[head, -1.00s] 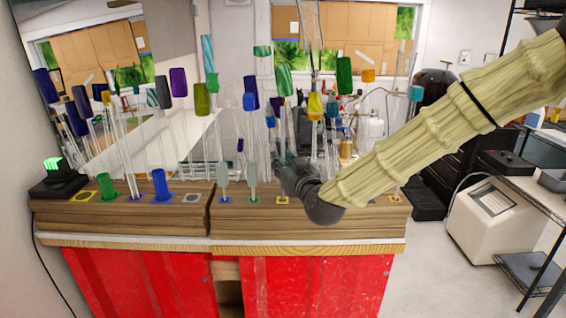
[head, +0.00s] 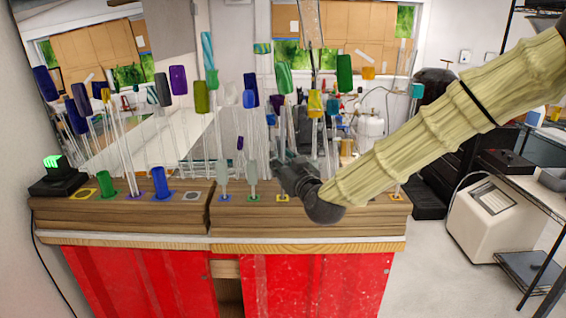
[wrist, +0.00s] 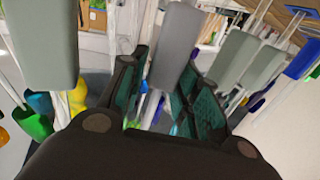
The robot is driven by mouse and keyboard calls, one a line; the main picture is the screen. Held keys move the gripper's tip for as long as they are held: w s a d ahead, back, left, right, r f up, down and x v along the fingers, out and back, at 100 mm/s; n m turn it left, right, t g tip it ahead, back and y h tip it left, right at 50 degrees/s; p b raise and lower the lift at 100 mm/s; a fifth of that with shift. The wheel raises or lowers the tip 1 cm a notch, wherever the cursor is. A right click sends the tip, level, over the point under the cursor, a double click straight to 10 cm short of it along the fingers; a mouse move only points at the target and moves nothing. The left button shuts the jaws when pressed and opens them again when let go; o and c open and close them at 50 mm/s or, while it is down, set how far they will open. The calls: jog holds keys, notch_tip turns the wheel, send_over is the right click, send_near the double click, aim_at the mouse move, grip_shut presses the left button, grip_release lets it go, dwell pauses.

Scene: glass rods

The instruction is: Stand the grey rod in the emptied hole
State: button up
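The grey rod's cap (wrist: 176,45) fills the gap between the fingertips in the wrist view. My gripper (wrist: 167,62) is partly closed, with a finger against each side of that cap. In the head view my gripper (head: 280,172) is at the front of the right wooden block, just right of two grey-green capped rods (head: 252,172). The held rod is hard to make out there. A yellow-marked spot (head: 283,198) lies on the block below the gripper; whether its hole is empty is unclear.
The right block (head: 310,221) and left block (head: 120,219) carry several glass rods with coloured caps. Grey-green caps flank my gripper in the wrist view, at left (wrist: 40,45) and right (wrist: 262,65). A grey-marked spot (head: 192,197) on the left block looks bare.

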jog(key=shift+o, duration=0.8)
jog(key=shift+s, duration=0.1)
jog(key=v, duration=1.2)
jog(key=s+d+f+m+g+h, duration=0.1)
jog(key=s+d+f+g, duration=0.2)
jog(key=f, duration=0.9)
jog(key=s+d+f+m+g+h, duration=0.15)
jog(key=s+f, duration=0.35)
jog(key=f, duration=0.7)
jog(key=s+d+f+g+h, duration=0.1)
jog(key=s+d+f+g, duration=0.2)
jog(key=f, duration=0.9)
jog(key=s+d+f+g+h, duration=0.1)
jog(key=s+d+f+g, duration=0.2)
jog(key=s+f, duration=0.4)
jog(key=s+d+f+m+g+h+b, duration=0.1)
jog(key=s+d+f+g, duration=0.2)
jog(key=s+f, duration=0.4)
jog(key=s+d+f+m+g+h, duration=0.1)
jog(key=s+d+f+g, duration=0.2)
jog(key=s+f, duration=0.4)
jog(key=s+d, duration=0.1)
jog(key=s, duration=0.7)
jog(key=shift+d+f, duration=0.2)
jog(key=shift+f, duration=0.1)
jog(key=shift+m+h, duration=0.25)
